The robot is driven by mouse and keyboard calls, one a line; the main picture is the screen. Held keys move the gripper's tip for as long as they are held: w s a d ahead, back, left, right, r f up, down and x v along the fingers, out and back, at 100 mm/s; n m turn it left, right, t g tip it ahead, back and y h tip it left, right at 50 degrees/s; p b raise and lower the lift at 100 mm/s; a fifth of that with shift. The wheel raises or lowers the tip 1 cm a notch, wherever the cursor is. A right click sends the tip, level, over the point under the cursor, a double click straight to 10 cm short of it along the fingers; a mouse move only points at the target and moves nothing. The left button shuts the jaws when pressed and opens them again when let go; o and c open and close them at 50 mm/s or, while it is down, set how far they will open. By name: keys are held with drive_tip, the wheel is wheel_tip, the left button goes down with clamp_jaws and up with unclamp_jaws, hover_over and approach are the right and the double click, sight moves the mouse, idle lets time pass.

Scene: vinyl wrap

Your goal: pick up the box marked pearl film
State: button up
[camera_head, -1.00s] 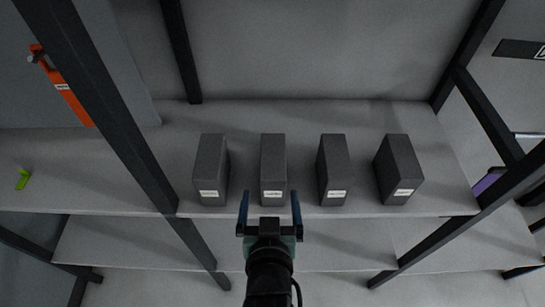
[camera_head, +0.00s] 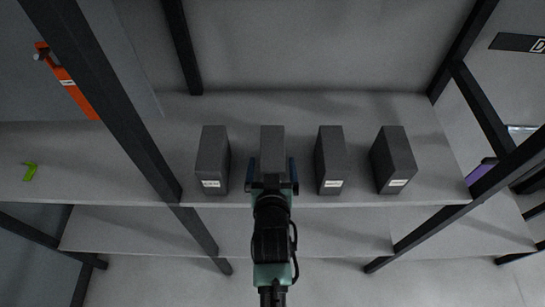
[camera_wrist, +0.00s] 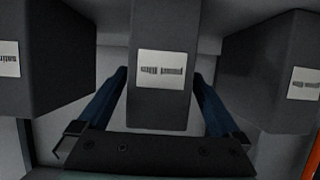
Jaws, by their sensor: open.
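Four dark grey upright boxes stand in a row on a grey shelf (camera_head: 340,198), each with a small white label. My gripper (camera_head: 273,170) is at the second box from the left (camera_head: 272,140), its open blue fingers lying on either side of it. In the wrist view this box (camera_wrist: 160,103) sits between the fingers, with small gaps visible. Its label (camera_wrist: 161,70) appears upside down and is too blurred for me to read surely, so I cannot tell which box is marked pearl film. My gripper hides its lower front in the head view.
Neighbouring boxes stand close on the left (camera_head: 212,160) and right (camera_head: 330,160), with another at far right (camera_head: 393,160). Black shelf posts rise left (camera_head: 110,110) and right (camera_head: 490,175). An orange item (camera_head: 70,85) hangs at the left; a green item (camera_head: 30,172) lies on the left shelf.

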drive_tip(key=shift+x, duration=1.55)
drive_tip(key=shift+d, duration=0.1)
clamp_jaws()
